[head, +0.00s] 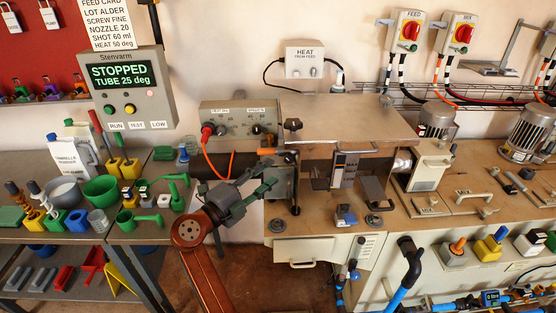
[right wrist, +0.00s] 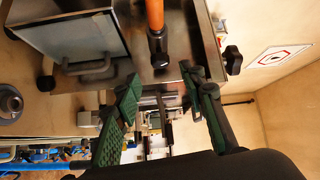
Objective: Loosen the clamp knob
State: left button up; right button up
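A black lobed knob (head: 293,124) sits at the upper left of the machine, by the metal top plate. A dark lobed knob also shows at the right in the right wrist view (right wrist: 233,60), beyond the right-hand finger. I cannot tell for certain which knob is the clamp knob. My right gripper (head: 271,171) is close to the grey block at the machine's left end. Its green-padded fingers are apart in the right wrist view (right wrist: 165,92), with nothing gripped between them. An orange handle with a dark end (right wrist: 155,30) shows ahead of the fingers. My left gripper is not in view.
A grey control box (head: 238,118) with an orange cable stands behind my arm. The metal top plate (head: 340,122) and the cream cabinet (head: 325,250) lie to the right. Green and yellow tools and containers crowd the left bench (head: 155,240).

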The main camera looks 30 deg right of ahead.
aim_at(288, 161)
jog(key=x, duration=0.6)
jog(key=shift+d, duration=0.4)
jog(key=shift+c, duration=0.5)
grip_shut()
